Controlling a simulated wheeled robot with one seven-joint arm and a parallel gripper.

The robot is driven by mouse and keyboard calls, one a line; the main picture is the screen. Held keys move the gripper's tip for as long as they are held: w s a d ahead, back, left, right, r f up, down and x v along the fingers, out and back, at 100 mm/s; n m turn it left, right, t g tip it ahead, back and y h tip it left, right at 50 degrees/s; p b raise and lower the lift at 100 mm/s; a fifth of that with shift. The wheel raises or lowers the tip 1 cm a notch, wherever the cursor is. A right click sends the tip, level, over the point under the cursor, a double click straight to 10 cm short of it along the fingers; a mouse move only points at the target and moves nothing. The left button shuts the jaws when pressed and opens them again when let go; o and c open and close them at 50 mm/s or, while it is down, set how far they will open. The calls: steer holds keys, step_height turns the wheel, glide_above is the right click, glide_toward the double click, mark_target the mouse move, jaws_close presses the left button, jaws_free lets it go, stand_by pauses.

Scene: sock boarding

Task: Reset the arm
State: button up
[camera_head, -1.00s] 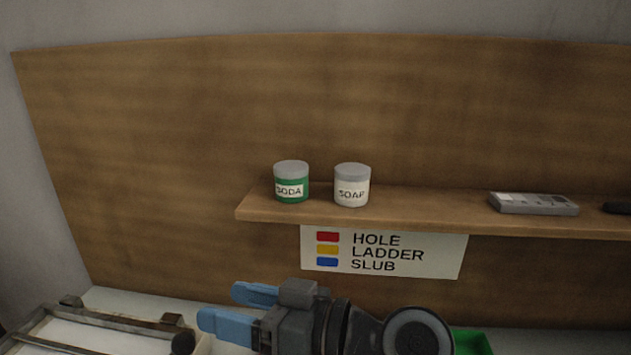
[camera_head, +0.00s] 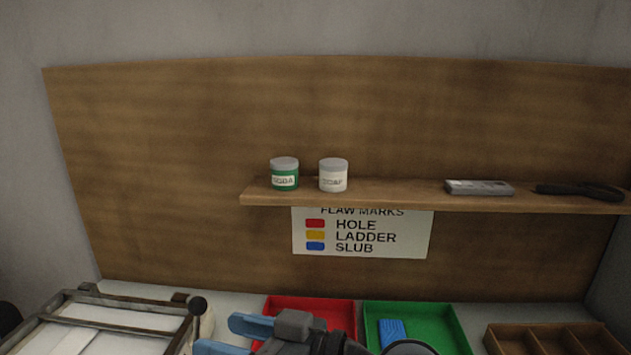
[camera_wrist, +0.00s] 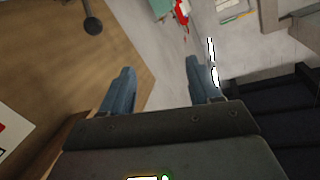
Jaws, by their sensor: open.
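My gripper (camera_head: 222,335) shows at the bottom of the head view, its two blue fingers pointing left and apart. It is empty and held above the bench, in front of the red tray (camera_head: 300,307). In the wrist view my gripper (camera_wrist: 155,82) is also open, with nothing between its fingers. Most of my arm is cut off by the lower edge of the head view.
A green tray (camera_head: 440,325) holds a blue item (camera_head: 393,333). A wooden divided box (camera_head: 550,338) stands at right. A metal frame with a dark knob (camera_head: 197,305) is at left. The shelf (camera_head: 390,197) carries two jars, a grey box and a dark tool.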

steer(key=s+d+f+m+t+h, duration=0.4)
steer(key=d+f+m+t+h, duration=0.15)
steer(key=d+f, duration=0.6)
steer(key=s+d+f+m+t+h, duration=0.2)
steer(key=s+d+f+m+h, duration=0.3)
steer(key=s+d, duration=0.5)
steer(key=s+d+t+h, duration=0.1)
steer(key=s+d+h, duration=0.3)
steer(key=s+d, duration=0.5)
steer(key=s+r+t+h, duration=0.1)
steer(key=s+r, duration=0.7)
steer(key=s, duration=0.3)
steer(key=shift+s+d+h, duration=0.15)
steer(key=shift+d+h, duration=0.2)
steer(key=shift+d, duration=0.1)
steer(key=shift+a, duration=0.1)
